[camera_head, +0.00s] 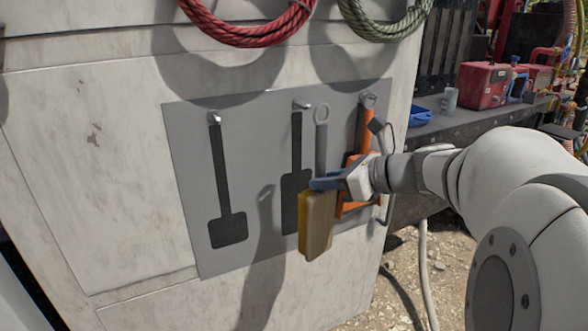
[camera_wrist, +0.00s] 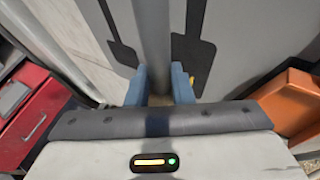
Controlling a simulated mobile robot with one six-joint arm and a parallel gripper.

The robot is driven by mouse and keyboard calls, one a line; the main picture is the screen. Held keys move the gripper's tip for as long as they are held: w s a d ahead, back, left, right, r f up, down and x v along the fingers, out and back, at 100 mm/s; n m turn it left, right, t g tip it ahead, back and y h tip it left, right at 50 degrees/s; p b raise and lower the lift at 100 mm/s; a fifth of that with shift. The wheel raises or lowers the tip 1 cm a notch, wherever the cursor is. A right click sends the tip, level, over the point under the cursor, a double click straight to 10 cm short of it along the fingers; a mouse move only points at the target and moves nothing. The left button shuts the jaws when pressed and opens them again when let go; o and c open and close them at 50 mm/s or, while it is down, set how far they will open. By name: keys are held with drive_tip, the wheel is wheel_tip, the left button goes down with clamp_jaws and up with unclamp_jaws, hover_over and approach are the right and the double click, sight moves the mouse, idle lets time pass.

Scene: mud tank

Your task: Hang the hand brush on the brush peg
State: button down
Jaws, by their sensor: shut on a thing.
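The hand brush (camera_head: 321,150) has a grey handle with a ring at its top, a wooden block and yellow bristles. It hangs upright, ring up, in my gripper (camera_head: 326,184), whose blue fingers are shut on it low on the handle. The ring shows just right of the middle peg (camera_head: 300,104) and is not on it. In the wrist view the grey handle (camera_wrist: 153,40) stands between the blue fingers (camera_wrist: 158,87). A bare left peg (camera_head: 214,118) and the middle peg each have a dark tool outline below. No label shows which is the brush peg.
An orange tool (camera_head: 364,128) hangs at the right peg, partly behind my gripper. The grey board (camera_head: 260,140) is on a pale wall. Red (camera_head: 245,32) and green (camera_head: 388,28) coils hang above. A shelf with a red box (camera_head: 482,86) stands right.

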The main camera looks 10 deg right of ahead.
drive_tip(key=shift+w+a+f+b, duration=0.15)
drive_tip(key=shift+w+a+f, duration=0.15)
drive_tip(key=shift+w, duration=0.85)
drive_tip(key=shift+w+a+f+b, duration=0.2)
drive_tip(key=shift+w+a, duration=0.2)
drive_tip(key=shift+w, duration=0.7)
drive_tip(key=shift+w+a+f+b, duration=0.1)
drive_tip(key=shift+w+a+f, duration=0.2)
drive_tip(key=shift+w, duration=0.85)
drive_tip(key=shift+f, duration=0.1)
